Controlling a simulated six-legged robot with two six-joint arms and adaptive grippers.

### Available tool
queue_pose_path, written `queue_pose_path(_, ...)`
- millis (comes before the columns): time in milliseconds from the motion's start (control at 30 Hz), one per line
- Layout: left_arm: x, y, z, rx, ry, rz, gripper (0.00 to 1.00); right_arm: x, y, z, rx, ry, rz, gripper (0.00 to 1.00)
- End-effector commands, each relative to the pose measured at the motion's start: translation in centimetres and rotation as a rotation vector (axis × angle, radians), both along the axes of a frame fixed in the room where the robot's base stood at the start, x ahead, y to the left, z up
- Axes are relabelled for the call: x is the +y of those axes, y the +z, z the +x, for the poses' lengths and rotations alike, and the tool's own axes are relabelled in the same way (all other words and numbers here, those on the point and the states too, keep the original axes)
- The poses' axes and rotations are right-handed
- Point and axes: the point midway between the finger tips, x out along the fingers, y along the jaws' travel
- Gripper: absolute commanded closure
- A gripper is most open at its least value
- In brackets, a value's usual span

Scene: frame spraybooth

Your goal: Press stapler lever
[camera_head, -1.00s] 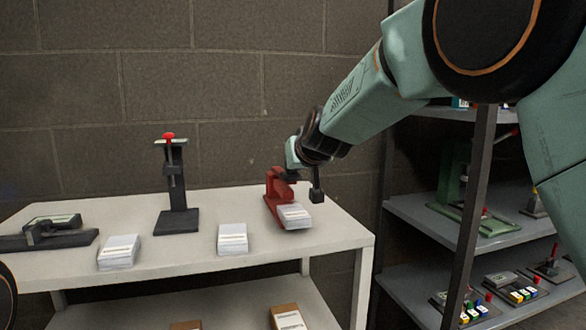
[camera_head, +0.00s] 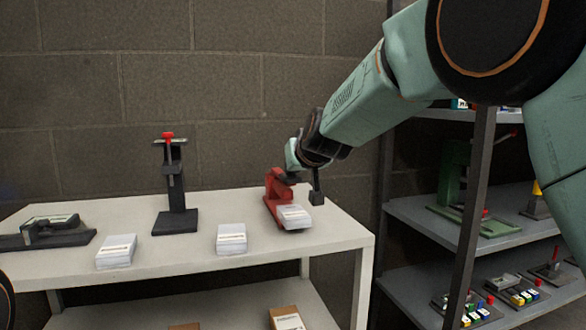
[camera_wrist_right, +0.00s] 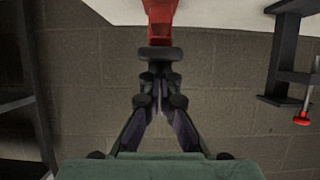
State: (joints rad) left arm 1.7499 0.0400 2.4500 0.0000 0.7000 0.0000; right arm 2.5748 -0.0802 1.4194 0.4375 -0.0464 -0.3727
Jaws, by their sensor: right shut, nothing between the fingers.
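The red stapler (camera_head: 275,190) stands near the right end of the white table, with a stack of white sheets (camera_head: 294,216) at its front. My right gripper (camera_head: 292,170) is at the top of the stapler. In the right wrist view the red stapler body (camera_wrist_right: 160,18) is at the top, with a dark rounded bar (camera_wrist_right: 157,54), seemingly its lever end, in front of it. The right gripper (camera_wrist_right: 160,88) is shut and empty, its tips at or just short of this bar; contact cannot be told. My left gripper is not in view.
The white table (camera_head: 190,262) also holds a dark press with a red knob (camera_head: 176,195), a low dark device (camera_head: 48,232) and two paper stacks (camera_head: 231,238) (camera_head: 116,251). A grey shelf (camera_head: 420,213) with devices is at the right. A block wall stands behind.

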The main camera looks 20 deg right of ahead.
Motion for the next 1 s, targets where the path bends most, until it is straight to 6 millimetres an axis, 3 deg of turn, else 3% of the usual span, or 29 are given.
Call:
queue_pose_path(33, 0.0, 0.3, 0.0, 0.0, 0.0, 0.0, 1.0, 0.0, -1.2, -0.3, 0.034, 0.004, 0.001, 1.0)
queue_pose_path(67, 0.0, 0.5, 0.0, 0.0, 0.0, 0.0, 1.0, 0.0, -1.0, -0.3, 0.033, 0.004, 0.001, 1.0)
queue_pose_path(567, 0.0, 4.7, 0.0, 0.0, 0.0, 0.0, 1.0, -0.4, 4.0, 0.3, 0.008, -0.002, 0.0, 1.0)
queue_pose_path(1000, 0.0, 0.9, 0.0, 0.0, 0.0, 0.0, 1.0, -0.6, 5.4, -5.4, -0.002, -0.003, -0.001, 1.0)
